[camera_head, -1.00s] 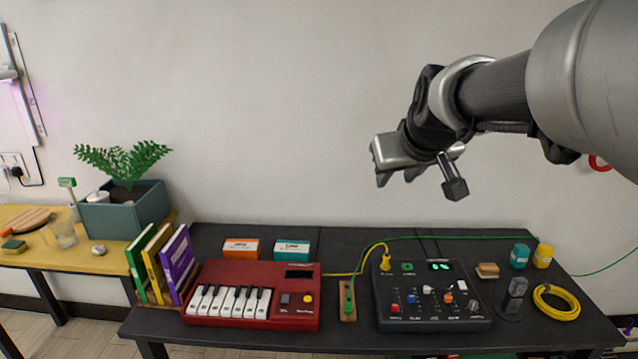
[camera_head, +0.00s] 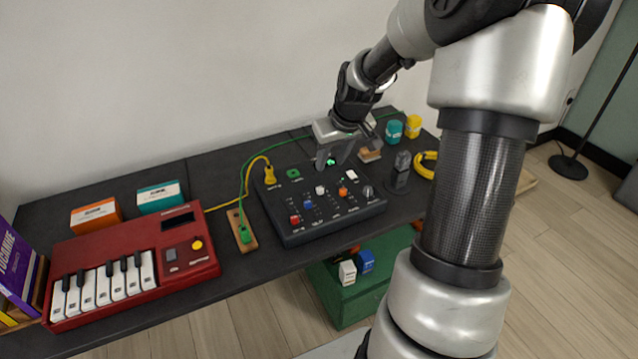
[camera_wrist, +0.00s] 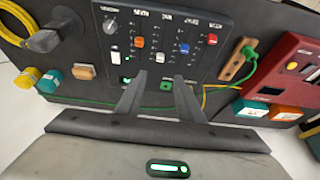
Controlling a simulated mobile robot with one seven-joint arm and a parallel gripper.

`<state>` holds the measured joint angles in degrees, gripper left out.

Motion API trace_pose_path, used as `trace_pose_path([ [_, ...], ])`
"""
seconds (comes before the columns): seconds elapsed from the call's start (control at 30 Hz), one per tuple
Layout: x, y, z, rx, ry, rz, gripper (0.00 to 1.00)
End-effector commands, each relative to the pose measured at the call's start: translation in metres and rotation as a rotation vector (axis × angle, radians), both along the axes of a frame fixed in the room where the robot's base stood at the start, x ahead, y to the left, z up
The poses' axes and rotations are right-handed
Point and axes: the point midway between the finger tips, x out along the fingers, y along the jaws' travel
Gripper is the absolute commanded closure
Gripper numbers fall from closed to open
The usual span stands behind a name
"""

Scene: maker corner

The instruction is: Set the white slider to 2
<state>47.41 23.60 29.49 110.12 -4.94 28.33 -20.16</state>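The white slider (camera_head: 320,190) is a small white cap on the dark mixer box (camera_head: 300,235), between the blue slider (camera_head: 308,204) and the orange slider (camera_head: 343,191). In the wrist view the white slider (camera_wrist: 161,57) lies beyond my fingertips, between their lines. My gripper (camera_head: 333,163) is open and empty above the back edge of the mixer, near the green-lit display (camera_head: 331,161). In the wrist view my gripper (camera_wrist: 160,80) has its two fingers well apart, touching no slider. The scale numbers are too small to read.
A red slider (camera_head: 295,219), grey knob (camera_head: 368,191) and white switch (camera_head: 351,174) share the panel. Yellow and green cables run behind it. A black stand (camera_head: 400,170) is close at right, a red keyboard (camera_head: 135,262) at left.

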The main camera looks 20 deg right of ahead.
Motion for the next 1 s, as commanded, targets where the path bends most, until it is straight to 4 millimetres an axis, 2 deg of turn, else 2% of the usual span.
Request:
trace_pose_path([
  [0.03, 0.004, 0.001, -0.014, 0.003, 0.003, 0.001, 0.66],
  [0.1, 0.010, 0.002, -0.029, 0.003, 0.003, 0.003, 0.66],
  [0.5, 0.042, 0.002, -0.105, 0.000, 0.002, 0.001, 0.66],
  [0.7, 0.051, 0.002, -0.125, 0.000, 0.000, 0.000, 0.66],
  [1.0, 0.054, 0.002, -0.130, -0.001, 0.000, 0.000, 0.66],
])
